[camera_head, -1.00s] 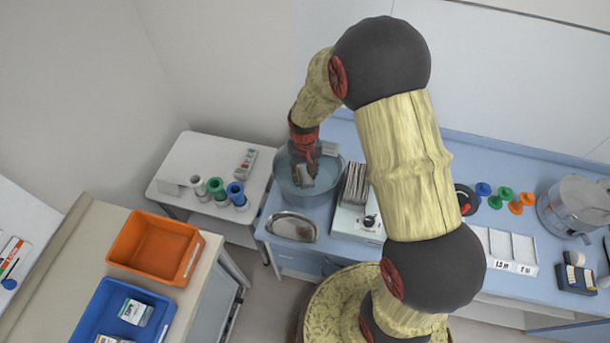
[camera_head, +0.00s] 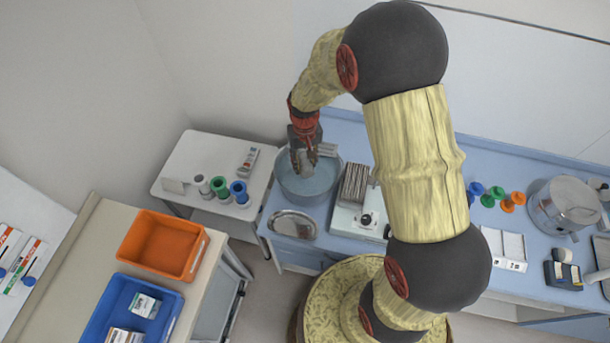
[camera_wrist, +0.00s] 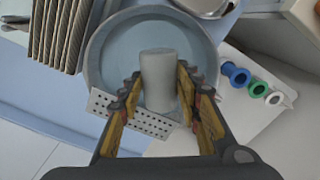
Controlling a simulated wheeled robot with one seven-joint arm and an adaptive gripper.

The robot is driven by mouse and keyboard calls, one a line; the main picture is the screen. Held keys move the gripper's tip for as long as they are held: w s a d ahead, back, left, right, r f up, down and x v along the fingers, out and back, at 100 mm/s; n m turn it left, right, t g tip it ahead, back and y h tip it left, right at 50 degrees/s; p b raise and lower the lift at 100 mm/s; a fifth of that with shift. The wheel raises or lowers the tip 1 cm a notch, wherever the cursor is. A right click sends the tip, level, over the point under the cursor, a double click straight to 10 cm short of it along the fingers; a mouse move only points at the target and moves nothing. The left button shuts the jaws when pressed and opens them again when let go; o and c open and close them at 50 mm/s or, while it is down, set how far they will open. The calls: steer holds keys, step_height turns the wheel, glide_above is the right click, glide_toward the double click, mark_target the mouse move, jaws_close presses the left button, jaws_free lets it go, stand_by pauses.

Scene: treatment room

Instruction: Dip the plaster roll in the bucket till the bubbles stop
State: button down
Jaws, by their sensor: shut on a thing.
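My gripper (camera_wrist: 160,88) is shut on the pale grey plaster roll (camera_wrist: 158,72), one finger on each side of it. In the head view my gripper (camera_head: 304,158) points down over the bucket, with the roll (camera_head: 306,170) between its fingers. The round grey bucket (camera_head: 291,191) stands on the blue counter and holds bluish water (camera_head: 322,184). In the wrist view the roll lies inside the outline of the bucket (camera_wrist: 95,52). I cannot tell whether its lower end touches the water, and no bubbles can be made out.
A perforated plate (camera_wrist: 128,114) sits at the bucket's rim. A rack of upright slabs (camera_head: 355,184) stands close right of the bucket, and a metal tray (camera_head: 293,225) lies in front. Coloured spools (camera_head: 219,186) stand on the white table at left.

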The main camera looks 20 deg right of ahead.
steer(key=shift+r+p, duration=1.45)
steer(key=shift+r, duration=1.2)
steer(key=shift+r, duration=0.1)
steer(key=shift+p, duration=0.3)
